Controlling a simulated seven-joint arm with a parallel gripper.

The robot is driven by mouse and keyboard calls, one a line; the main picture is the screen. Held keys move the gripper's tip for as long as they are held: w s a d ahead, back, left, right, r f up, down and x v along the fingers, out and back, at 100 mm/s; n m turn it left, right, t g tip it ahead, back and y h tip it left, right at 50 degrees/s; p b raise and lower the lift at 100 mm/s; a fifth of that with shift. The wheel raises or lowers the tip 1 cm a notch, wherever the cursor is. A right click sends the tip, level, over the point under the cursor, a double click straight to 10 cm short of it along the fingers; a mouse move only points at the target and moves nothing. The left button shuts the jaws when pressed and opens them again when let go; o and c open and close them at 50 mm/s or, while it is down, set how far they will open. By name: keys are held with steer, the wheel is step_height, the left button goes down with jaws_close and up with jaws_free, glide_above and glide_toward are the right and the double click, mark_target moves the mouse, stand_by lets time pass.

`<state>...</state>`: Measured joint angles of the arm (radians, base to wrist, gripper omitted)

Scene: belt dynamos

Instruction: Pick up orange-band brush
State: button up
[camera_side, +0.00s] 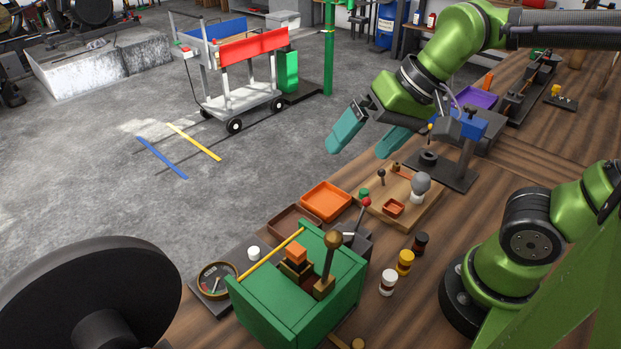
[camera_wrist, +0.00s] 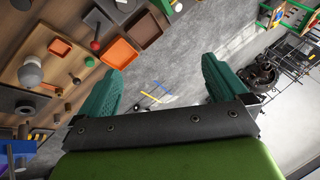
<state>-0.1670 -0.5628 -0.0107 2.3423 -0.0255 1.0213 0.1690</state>
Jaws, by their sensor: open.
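My gripper (camera_side: 370,134) is open and empty, with its two teal fingers spread wide above the grey floor, beyond the bench edge. Both fingers also show in the wrist view (camera_wrist: 162,80), with only floor between them. I cannot single out the orange-band brush for sure. A wooden board (camera_side: 427,206) on the bench, to the lower right of the gripper, bears several small parts: a dark peg (camera_side: 381,174), a small orange-brown piece (camera_side: 402,171) and a small orange tray (camera_side: 393,208). An orange block (camera_side: 296,253) sits on top of the green machine (camera_side: 291,311).
An orange tray (camera_side: 326,201) and a brown tray (camera_side: 289,223) lie along the bench edge. A red-knobbed lever (camera_side: 366,202), a grey ball on a white base (camera_side: 421,183) and several small bottles (camera_side: 388,282) stand up nearby. A large dark wheel (camera_side: 75,300) fills the lower left.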

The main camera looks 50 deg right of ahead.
steer(key=shift+n+t+h, duration=0.5)
steer(key=shift+t, duration=0.2)
steer(key=d, duration=0.1)
steer(key=s+d+f, duration=0.1)
steer(key=d, duration=0.1)
steer(key=shift+s+d+f, duration=0.15)
steer(key=shift+s+d, duration=0.1)
steer(key=shift+d, duration=0.15)
steer(key=shift+s+d, duration=0.15)
steer(key=shift+d, duration=0.15)
steer(key=shift+c, duration=1.3)
steer(key=shift+d+r, duration=0.1)
steer(key=shift+r, duration=0.1)
steer(key=shift+c, duration=1.1)
steer(key=c, duration=0.5)
